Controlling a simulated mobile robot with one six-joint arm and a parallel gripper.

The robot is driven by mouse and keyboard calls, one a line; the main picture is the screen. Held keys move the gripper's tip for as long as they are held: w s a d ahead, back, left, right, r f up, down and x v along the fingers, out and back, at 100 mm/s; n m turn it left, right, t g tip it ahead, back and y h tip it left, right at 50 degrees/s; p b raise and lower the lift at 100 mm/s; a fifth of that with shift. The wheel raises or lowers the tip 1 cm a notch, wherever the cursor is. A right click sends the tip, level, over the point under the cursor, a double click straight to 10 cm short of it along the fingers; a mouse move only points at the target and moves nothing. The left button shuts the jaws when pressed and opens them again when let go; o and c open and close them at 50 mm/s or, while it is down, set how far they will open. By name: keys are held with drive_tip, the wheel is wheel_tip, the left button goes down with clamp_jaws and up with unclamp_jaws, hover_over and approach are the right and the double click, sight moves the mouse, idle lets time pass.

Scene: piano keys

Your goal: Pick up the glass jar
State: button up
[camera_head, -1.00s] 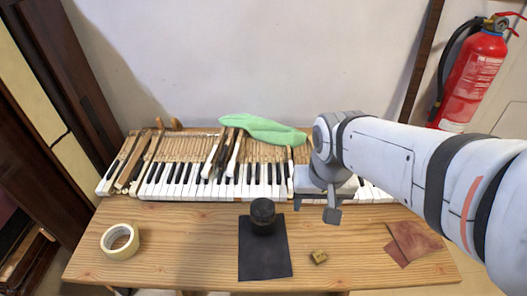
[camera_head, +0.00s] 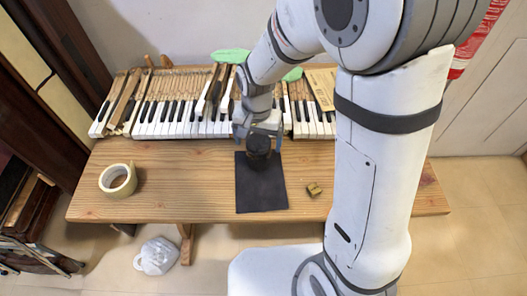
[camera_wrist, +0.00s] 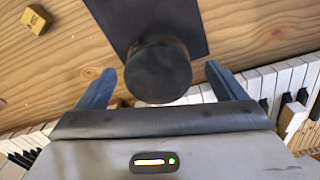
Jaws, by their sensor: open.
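The glass jar (camera_head: 258,150) is a small dark, round-topped jar standing upright on the far end of a black mat (camera_head: 262,190) on the wooden table. In the wrist view its dark round lid (camera_wrist: 158,73) shows from above. My gripper (camera_head: 260,137) is right at the jar, on its piano side, pointing down. In the wrist view the two blue-grey fingers of my gripper (camera_wrist: 155,85) are spread wide, one on either side of the jar, with gaps between. The lower part of the jar is mostly hidden by its lid in the wrist view.
Piano keys (camera_head: 165,130) line the back of the wooden table (camera_head: 190,180), close behind the jar. A tape roll (camera_head: 118,180) lies at the left, and a small yellow-brown block (camera_head: 314,189) lies right of the mat. A green cloth (camera_head: 230,56) lies behind the keys.

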wheel_tip(320, 180, down, 4)
drive_tip(key=shift+r, duration=0.2)
drive_tip(key=shift+s, duration=0.1)
drive_tip(key=c, duration=1.3)
